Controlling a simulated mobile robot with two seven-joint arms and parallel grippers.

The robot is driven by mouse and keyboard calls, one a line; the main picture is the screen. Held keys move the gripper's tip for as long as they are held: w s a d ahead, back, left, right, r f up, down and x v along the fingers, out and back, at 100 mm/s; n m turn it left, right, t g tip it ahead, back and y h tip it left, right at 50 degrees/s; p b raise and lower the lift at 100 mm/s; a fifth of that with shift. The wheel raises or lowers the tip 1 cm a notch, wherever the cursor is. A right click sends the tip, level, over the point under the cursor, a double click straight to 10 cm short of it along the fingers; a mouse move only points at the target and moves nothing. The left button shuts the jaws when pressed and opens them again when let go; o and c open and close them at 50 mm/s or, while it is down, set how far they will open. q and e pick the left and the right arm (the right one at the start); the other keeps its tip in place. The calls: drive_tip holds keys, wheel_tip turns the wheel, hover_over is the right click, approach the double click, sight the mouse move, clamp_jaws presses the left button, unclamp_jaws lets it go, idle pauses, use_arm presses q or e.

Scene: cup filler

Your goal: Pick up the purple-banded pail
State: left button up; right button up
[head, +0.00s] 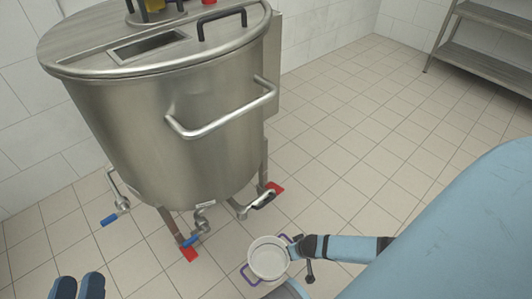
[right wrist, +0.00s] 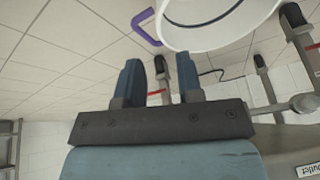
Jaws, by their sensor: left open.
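The purple-banded pail (head: 254,261) is a round white vessel with purple handle-like parts at its sides, low in the middle of the head view. Its white side also shows at the top of the right wrist view (right wrist: 215,38), with a purple loop to its left. My right gripper (right wrist: 157,65) has its two blue fingers apart, with no object held between them. The pail lies beyond and to the right of the fingertips there. In the head view my right arm reaches to the pail's right side. My left gripper (head: 78,284) is open and empty at the bottom left, well apart from the pail.
A large steel tank (head: 175,130) with a side handle, blue-levered valves and legs on red feet stands behind and left of the pail. A metal shelf (head: 490,50) stands at the far right. Tiled floor between tank and shelf is clear.

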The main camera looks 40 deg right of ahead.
drive_tip(key=b, duration=0.3)
hover_over(286, 253)
drive_tip(key=s, duration=0.2)
wheel_tip(286, 253, down, 6)
drive_tip(key=b+x, duration=0.4)
drive_tip(key=x, duration=0.1)
drive_tip(key=shift+w+d, duration=0.1)
drive_tip(key=shift+w+f, duration=0.1)
drive_tip(key=shift+f, duration=0.1)
use_arm(q)
drive_tip(key=f+m, duration=0.1)
drive_tip(key=w+f+m, duration=0.1)
drive_tip(key=f, duration=0.1)
drive_tip(key=w+a+f+m, duration=0.1)
drive_tip(key=f, duration=0.1)
drive_tip(key=shift+g, duration=0.3)
drive_tip(key=shift+h, duration=0.3)
use_arm(e)
drive_tip(key=shift+r, duration=0.1)
clamp_jaws()
